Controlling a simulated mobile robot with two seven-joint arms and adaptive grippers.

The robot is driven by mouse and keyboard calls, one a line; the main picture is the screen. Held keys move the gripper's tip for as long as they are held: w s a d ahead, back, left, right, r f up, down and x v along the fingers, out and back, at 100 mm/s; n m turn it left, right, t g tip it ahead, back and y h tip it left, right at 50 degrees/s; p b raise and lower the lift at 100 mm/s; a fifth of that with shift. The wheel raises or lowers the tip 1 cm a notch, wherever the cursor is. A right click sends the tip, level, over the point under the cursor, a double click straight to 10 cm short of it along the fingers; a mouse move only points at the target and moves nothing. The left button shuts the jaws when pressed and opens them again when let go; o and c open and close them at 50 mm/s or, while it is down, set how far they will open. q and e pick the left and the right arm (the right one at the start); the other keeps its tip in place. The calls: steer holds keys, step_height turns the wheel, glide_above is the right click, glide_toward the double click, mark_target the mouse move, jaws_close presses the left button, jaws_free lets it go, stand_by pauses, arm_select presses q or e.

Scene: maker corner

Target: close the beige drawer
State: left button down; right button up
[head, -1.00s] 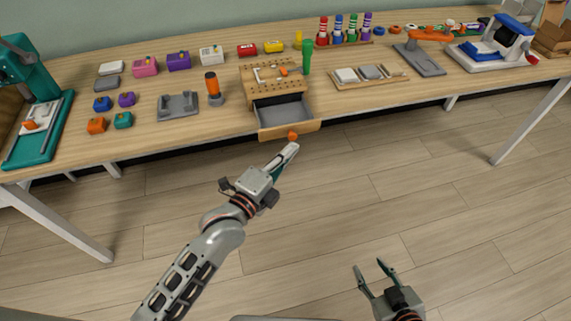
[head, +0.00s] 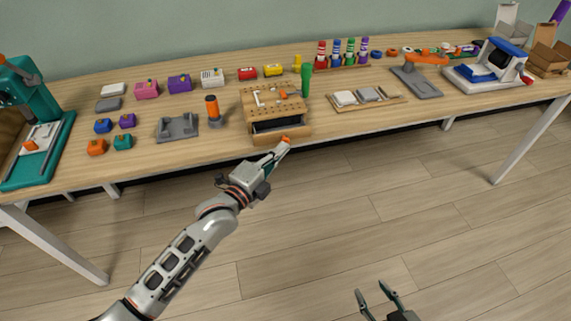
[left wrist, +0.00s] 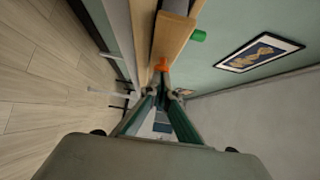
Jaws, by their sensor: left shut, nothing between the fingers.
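The beige drawer (head: 282,137) is in the front of a small wooden pegboard box (head: 273,103) on the table. An orange knob (head: 286,140) is on the drawer front. My left gripper (head: 284,148) is shut and empty, its fingertips at the knob. In the left wrist view the shut fingers (left wrist: 163,75) point at the orange knob (left wrist: 162,65) and seem to touch it. My right gripper (head: 376,290) is open and empty, low over the floor, away from the table.
A green cylinder (head: 305,80) stands at the box's right side. A grey holder (head: 177,127) and an orange-handled tool (head: 212,111) are to the left. A wooden tray (head: 366,98) lies to the right. The floor in front is clear.

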mark_target(274, 138)
arm_select(q)
steer(key=w, duration=0.1)
steer(key=w+a, duration=0.1)
steer(key=w, duration=0.2)
steer(key=shift+w+a+f, duration=0.15)
steer(key=shift+w+a, duration=0.05)
steer(key=shift+a, duration=0.05)
steer(key=shift+w+a+b, duration=0.1)
steer(key=shift+w+b, duration=0.15)
steer(key=shift+b, duration=0.05)
steer(key=shift+w+a+r, duration=0.1)
steer(key=shift+a+r, duration=0.05)
steer(key=shift+r, duration=0.1)
steer(key=shift+r, duration=0.1)
